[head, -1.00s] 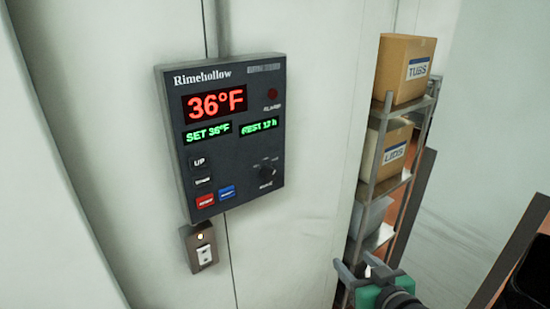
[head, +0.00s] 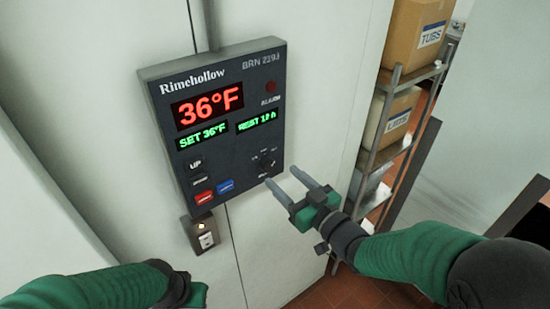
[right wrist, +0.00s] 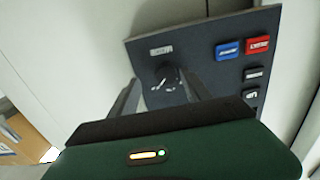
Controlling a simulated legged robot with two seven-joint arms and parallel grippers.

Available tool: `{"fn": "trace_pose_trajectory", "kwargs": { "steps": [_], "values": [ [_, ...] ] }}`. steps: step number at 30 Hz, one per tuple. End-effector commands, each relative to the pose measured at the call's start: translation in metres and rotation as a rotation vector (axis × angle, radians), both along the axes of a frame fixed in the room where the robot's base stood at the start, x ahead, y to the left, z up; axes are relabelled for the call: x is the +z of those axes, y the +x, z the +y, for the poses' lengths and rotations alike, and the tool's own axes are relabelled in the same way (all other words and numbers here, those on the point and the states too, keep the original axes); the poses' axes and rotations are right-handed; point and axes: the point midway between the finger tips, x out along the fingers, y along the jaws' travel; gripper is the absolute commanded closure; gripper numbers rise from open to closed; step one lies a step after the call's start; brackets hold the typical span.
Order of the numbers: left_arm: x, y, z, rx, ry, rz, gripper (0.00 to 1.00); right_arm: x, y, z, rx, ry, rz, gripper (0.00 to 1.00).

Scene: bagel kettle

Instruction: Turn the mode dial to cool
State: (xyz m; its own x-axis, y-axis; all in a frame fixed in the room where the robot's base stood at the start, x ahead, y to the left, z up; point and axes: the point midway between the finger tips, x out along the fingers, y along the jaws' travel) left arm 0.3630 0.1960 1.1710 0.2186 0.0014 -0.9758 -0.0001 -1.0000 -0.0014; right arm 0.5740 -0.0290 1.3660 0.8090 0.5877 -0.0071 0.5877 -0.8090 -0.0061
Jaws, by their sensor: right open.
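The dark Rimehollow control panel (head: 222,125) hangs on the pale wall, its display reading 36°F, SET 36°F and REST 12 h. The small black mode dial (head: 266,160) sits at its lower right; in the right wrist view the dial (right wrist: 164,77) shows ahead, between the fingers. Its labels are too small to read. My right gripper (head: 287,183) is open and empty, its fingertips just below and right of the dial, apparently short of it. In the right wrist view the right gripper (right wrist: 162,95) has one finger on each side. My left forearm enters at lower left; its fingers are hidden.
Red and blue buttons (head: 215,192) lie left of the dial. A small switch plate (head: 204,235) is below the panel. A metal shelf (head: 385,150) with cardboard boxes (head: 417,38) stands at right, behind my right arm.

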Motion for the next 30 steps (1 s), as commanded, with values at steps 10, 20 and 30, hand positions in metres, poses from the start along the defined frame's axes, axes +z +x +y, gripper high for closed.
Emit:
{"fn": "trace_pose_trajectory", "kwargs": {
  "steps": [10, 20, 30],
  "values": [
    [0.019, 0.000, 0.000, 0.000, 0.000, 0.000, 1.00, 0.000, 0.039, 0.028, 0.001, 0.000, 0.001, 0.44],
    [0.018, 0.000, 0.000, 0.000, 0.000, 0.000, 1.00, 0.000, 0.038, 0.028, 0.000, 0.001, 0.001, 0.58],
    [0.018, 0.000, 0.000, 0.000, 0.000, 0.000, 1.00, 0.001, 0.038, 0.027, -0.001, 0.001, 0.000, 1.00]
  ]
}}
